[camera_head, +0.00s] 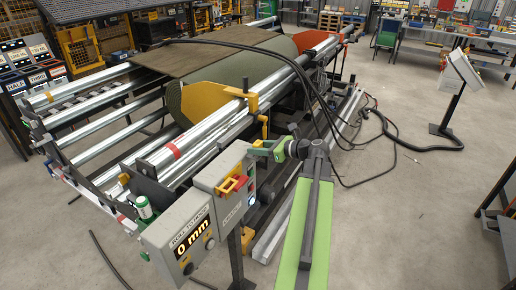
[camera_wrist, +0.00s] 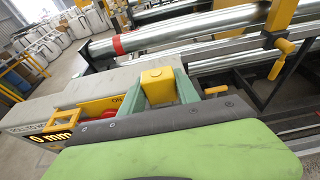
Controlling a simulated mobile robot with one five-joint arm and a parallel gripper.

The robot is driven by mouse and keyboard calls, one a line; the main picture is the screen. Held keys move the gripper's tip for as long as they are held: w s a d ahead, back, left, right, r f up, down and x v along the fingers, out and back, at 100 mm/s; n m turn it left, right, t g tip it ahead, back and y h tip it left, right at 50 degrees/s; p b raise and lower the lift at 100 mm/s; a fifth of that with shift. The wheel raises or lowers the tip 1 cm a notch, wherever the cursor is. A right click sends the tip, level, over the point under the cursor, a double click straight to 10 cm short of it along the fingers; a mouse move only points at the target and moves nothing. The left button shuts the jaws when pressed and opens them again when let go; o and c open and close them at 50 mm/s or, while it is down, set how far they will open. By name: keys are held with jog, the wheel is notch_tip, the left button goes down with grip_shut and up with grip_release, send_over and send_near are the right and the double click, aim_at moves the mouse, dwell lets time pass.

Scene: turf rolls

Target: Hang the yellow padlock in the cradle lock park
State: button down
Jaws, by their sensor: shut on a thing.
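The yellow padlock (camera_wrist: 158,86) is a boxy yellow block between the two green fingers of my gripper (camera_wrist: 160,92) in the wrist view. The fingers are shut on its sides. In the head view my gripper (camera_head: 262,150) is above the right end of a grey control box (camera_head: 218,172), and only a little yellow of the padlock (camera_head: 257,143) shows. The padlock's shackle is hidden. The box front carries a yellow bracket (camera_head: 229,187) with red parts; I cannot tell whether this is the cradle lock park.
A display box (camera_head: 178,243) reading 0 mm sits left of the grey box. Steel rollers (camera_head: 200,145) and a yellow clamp (camera_head: 250,92) with a crank lie behind. Black cables (camera_head: 310,90) arch over the machine.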

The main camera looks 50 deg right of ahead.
jog(key=shift+f+b, duration=0.35)
jog(key=shift+f, duration=0.05)
jog(key=c, duration=0.8)
grip_release()
jog(key=shift+s, duration=0.1)
jog(key=p+v, duration=0.5)
jog(key=v, duration=1.2)
jog(key=shift+s+r, duration=0.1)
jog(key=shift+r, duration=0.05)
